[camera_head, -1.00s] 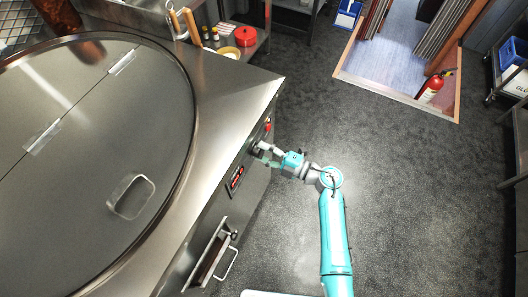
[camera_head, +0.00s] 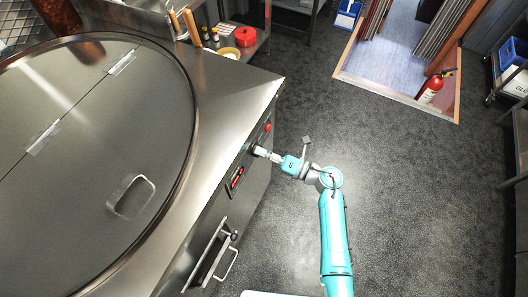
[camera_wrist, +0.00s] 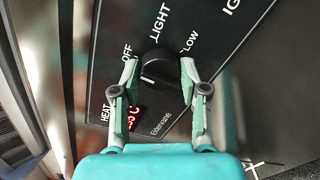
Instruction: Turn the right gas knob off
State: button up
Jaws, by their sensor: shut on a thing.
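A round black gas knob (camera_wrist: 158,66) sits on the dark control panel in the wrist view. A short white mark shows on its lower left side. Around it are the labels OFF at upper left, LIGHT above and LOW at right. My gripper (camera_wrist: 159,76) has one green-padded finger on each side of the knob and is shut on it. The knob is mostly hidden there by the fingers.
A red button (camera_head: 267,127) sits on the panel beyond the gripper. A red lit display (camera_head: 236,178) is on the near side. An open hatch with a handle (camera_head: 229,265) juts out lower down. The floor (camera_head: 400,190) to the right is clear.

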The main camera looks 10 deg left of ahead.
jog(key=shift+n, duration=0.6)
jog(key=o, duration=1.1)
jog(key=shift+o, duration=0.2)
jog(key=v, duration=1.2)
